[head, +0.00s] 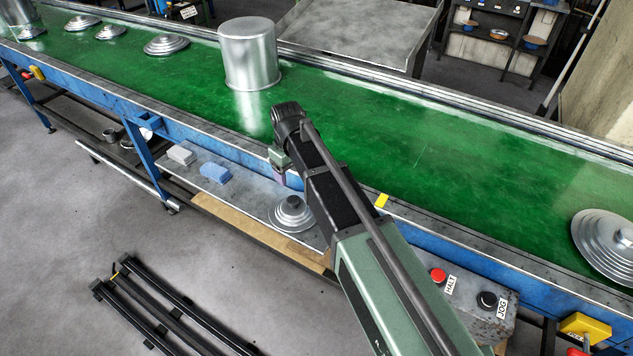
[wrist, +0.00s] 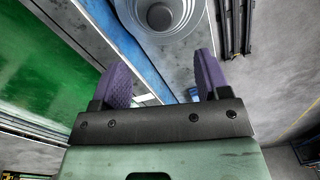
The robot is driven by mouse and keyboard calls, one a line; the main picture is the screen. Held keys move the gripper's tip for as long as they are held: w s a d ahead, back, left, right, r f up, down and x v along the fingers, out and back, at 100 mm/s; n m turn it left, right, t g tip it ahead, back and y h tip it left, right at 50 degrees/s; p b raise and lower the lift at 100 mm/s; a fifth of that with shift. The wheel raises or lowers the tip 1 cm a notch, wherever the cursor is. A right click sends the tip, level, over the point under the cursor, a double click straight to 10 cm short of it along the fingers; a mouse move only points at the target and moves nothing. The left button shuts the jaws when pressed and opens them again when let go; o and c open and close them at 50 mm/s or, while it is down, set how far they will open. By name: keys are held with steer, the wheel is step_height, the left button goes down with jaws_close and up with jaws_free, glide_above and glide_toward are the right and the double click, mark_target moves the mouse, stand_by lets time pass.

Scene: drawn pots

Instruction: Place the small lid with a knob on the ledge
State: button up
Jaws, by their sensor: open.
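The small lid with a knob (head: 293,214) is a grey stepped metal disc with a dark knob. It appears to rest upright on the grey ledge (head: 246,196) along the near side of the conveyor. In the wrist view the lid (wrist: 160,38) shows at the top, partly cut off, beyond the fingertips. My gripper (wrist: 162,72) is open, with purple finger pads apart and nothing between them. In the head view my gripper (head: 281,176) is partly hidden by my arm, above and slightly left of the lid, seemingly apart from it.
A blue block (head: 215,173) and a pale block (head: 181,154) lie on the ledge to the left. A large metal pot (head: 249,55) stands on the green belt (head: 400,140). Several other lids lie on the belt. A control box (head: 465,300) is at right.

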steer(key=s+d+m, duration=0.8)
steer(key=s+d, duration=1)
steer(key=shift+s+d, duration=0.15)
steer(key=shift+d, duration=0.1)
